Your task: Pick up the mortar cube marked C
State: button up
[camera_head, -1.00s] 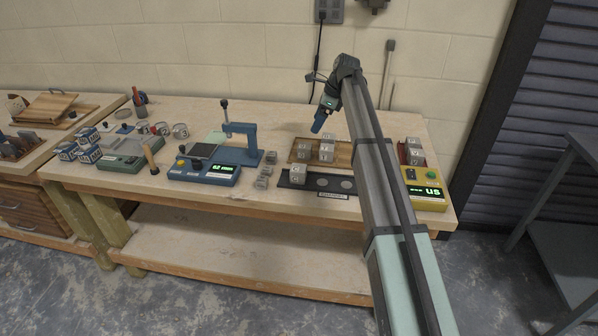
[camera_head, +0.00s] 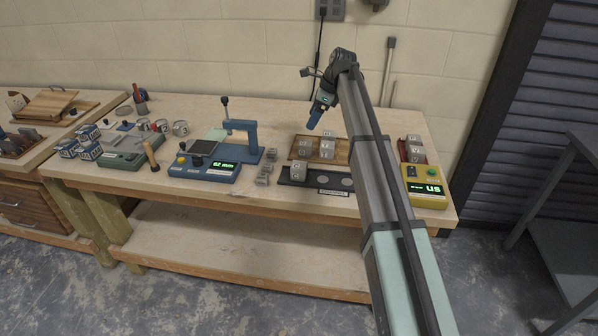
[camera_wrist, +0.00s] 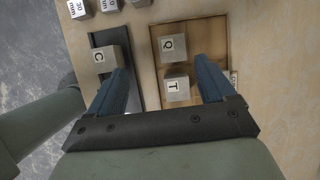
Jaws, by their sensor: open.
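The mortar cube marked C (camera_wrist: 107,58) is a grey block with a white letter label. In the wrist view it is left of my gripper (camera_wrist: 161,68), just beyond the tip of the left finger. In the head view the cube (camera_head: 298,172) stands on the left end of a dark plate (camera_head: 316,180). My gripper (camera_head: 315,118) has blue fingers, open and empty, and hangs above the back of the wooden tray (camera_head: 342,153). Between the fingers in the wrist view are cubes marked Q (camera_wrist: 172,47) and T (camera_wrist: 177,84), in the tray.
Small grey cubes (camera_head: 264,177) lie left of the dark plate. A blue press (camera_head: 240,140) with a display base stands farther left. A yellow meter (camera_head: 427,186) and a red holder with cubes are at the right. The wall is close behind the bench.

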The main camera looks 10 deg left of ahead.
jog(key=s, duration=0.5)
jog(key=n, duration=3.6)
send_near(300, 165)
jog(key=x, duration=0.5)
jog(key=shift+w+a, duration=0.3)
jog(key=shift+a, duration=0.2)
jog(key=shift+s+a+f, duration=0.1)
jog(key=shift+s+f, duration=0.1)
jog(key=shift+f, duration=0.55)
jog(key=shift+d+x, duration=0.1)
jog(key=shift+x, duration=0.9)
jog(key=shift+d+x, duration=0.15)
jog(key=shift+x, duration=0.8)
jog(key=shift+s, duration=0.15)
